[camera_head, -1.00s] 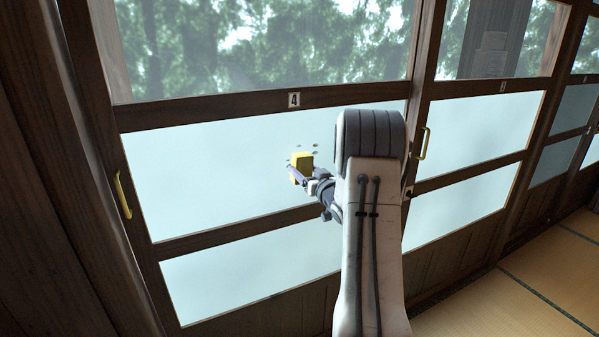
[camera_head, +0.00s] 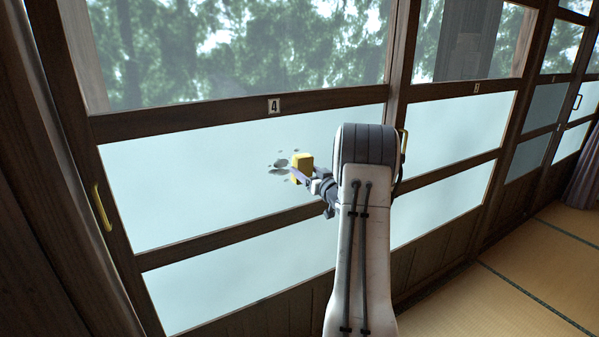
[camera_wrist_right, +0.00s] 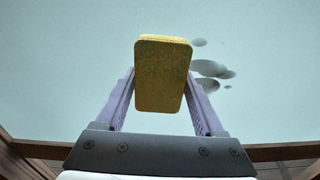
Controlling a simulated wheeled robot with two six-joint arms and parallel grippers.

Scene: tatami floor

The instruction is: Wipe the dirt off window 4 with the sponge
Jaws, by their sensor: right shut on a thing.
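Window 4 (camera_head: 190,185) is a frosted pane in a dark wooden frame, under the number plate 4 (camera_head: 274,105). Grey dirt spots (camera_head: 281,164) sit near the middle of the pane. My right gripper (camera_head: 299,175) is shut on a yellow sponge (camera_head: 303,161), held in front of the pane just right of the dirt in the head view. In the right wrist view the sponge (camera_wrist_right: 162,75) is between the two purple fingers, and the dirt (camera_wrist_right: 211,70) shows beside it on the right. I cannot tell whether the sponge touches the glass. My left gripper is not in view.
A yellow handle (camera_head: 102,207) is on the left edge of the window 4 frame. Another yellow handle (camera_head: 403,146) is on the panel to the right. Tatami floor (camera_head: 520,285) lies open at the lower right. A dark curtain (camera_head: 583,180) hangs at the far right.

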